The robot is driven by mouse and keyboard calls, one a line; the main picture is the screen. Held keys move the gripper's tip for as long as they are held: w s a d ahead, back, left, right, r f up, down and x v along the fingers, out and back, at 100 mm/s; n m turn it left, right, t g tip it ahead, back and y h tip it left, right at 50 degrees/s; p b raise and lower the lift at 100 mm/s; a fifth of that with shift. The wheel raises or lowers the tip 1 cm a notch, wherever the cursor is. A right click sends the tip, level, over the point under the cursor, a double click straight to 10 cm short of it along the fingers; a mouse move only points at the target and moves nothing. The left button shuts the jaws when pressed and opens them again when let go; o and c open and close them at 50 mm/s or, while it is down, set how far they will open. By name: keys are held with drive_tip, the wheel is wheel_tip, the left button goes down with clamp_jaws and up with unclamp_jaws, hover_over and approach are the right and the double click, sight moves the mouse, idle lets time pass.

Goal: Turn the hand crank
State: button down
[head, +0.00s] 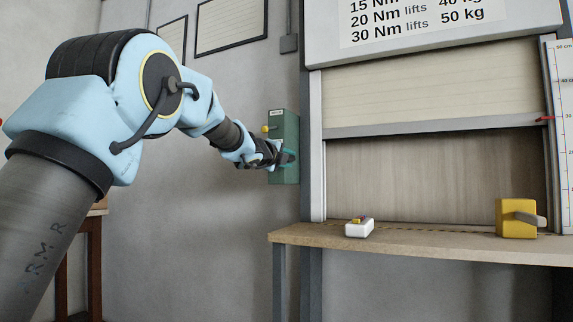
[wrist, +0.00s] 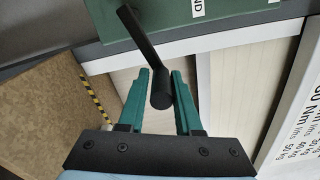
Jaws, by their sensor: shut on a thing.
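The green crank box (head: 285,135) is mounted on the wall left of the shutter, and its underside or face shows at the top of the wrist view (wrist: 215,18). The black hand crank (wrist: 130,22) comes out of it, and its round grip (wrist: 160,92) lies between my gripper's green fingers. My gripper (wrist: 161,75) is shut on that grip. In the head view my gripper (head: 284,157) is at the box, and the crank is mostly hidden there. The shutter (head: 430,88) is partly raised, its bottom bar above a wood-coloured opening.
A wooden counter (head: 420,240) runs below the shutter. On it stand a small white device (head: 359,229) and a yellow block (head: 515,218) with a grey lever. A scale with a red pointer (head: 545,119) is at the right. A torque sign (head: 430,22) hangs above.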

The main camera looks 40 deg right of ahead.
drive_tip(key=shift+w+a+f+m, duration=0.1)
drive_tip(key=shift+m, duration=0.2)
idle(0.4)
drive_tip(key=c, duration=0.8)
unclamp_jaws()
drive_tip(key=shift+o, duration=0.6)
drive_tip(key=shift+b, duration=0.3)
drive_tip(key=b+v, duration=0.2)
drive_tip(key=v, duration=0.8)
drive_tip(key=shift+s+a, duration=0.25)
drive_tip(key=shift+a, duration=0.05)
